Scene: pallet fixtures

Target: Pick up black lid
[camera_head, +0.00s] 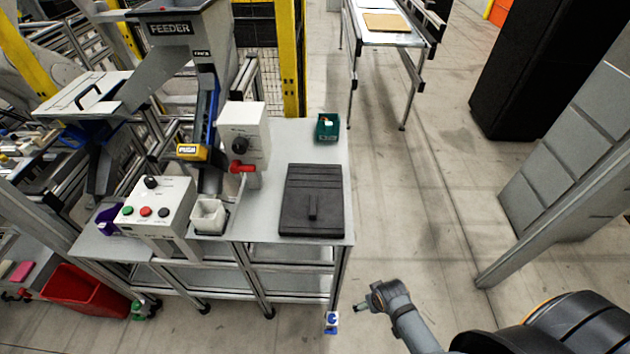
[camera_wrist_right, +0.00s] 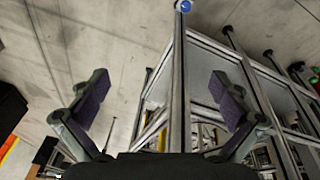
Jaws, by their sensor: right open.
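The black lid (camera_head: 311,200) is a flat, dark rectangular plate with a raised handle-like bar near its front edge. It lies on the right part of the grey workbench (camera_head: 268,200) in the head view. My right gripper (camera_head: 366,300) is off the bench's front right corner, to the lower right of the lid and well apart from it. In the right wrist view, my right gripper (camera_wrist_right: 160,88) is open with nothing between its dark pads. The lid does not show in that view. My left gripper is not in view.
Bench legs (camera_wrist_right: 178,75) stand before my right gripper.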

